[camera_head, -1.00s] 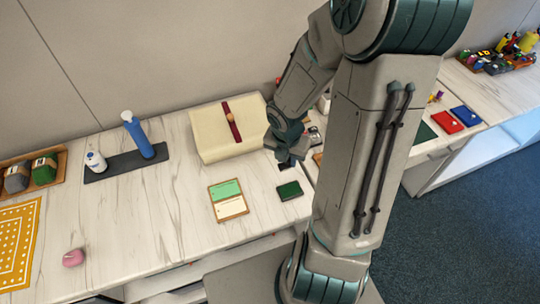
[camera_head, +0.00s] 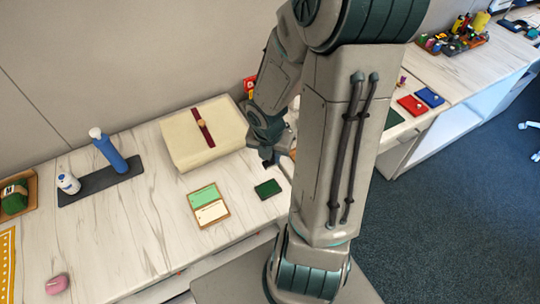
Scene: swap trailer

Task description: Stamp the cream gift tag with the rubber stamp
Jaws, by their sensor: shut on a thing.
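The cream gift tag (camera_head: 211,213) lies on a small brown-edged tray (camera_head: 226,215), just in front of a green tag (camera_head: 203,196). My gripper (camera_head: 267,159) is above the worktop, behind the tray and to its right. It is shut on a small dark thing at its tip, which looks to be the rubber stamp (camera_head: 268,164); the fingers hide most of it. A dark green ink pad (camera_head: 267,188) lies on the worktop right of the tray, just in front of my gripper in the picture.
A cream box with a red band (camera_head: 182,140) stands behind the tray. A pink object (camera_head: 57,284) lies front left. Worktop left of the tray is clear.

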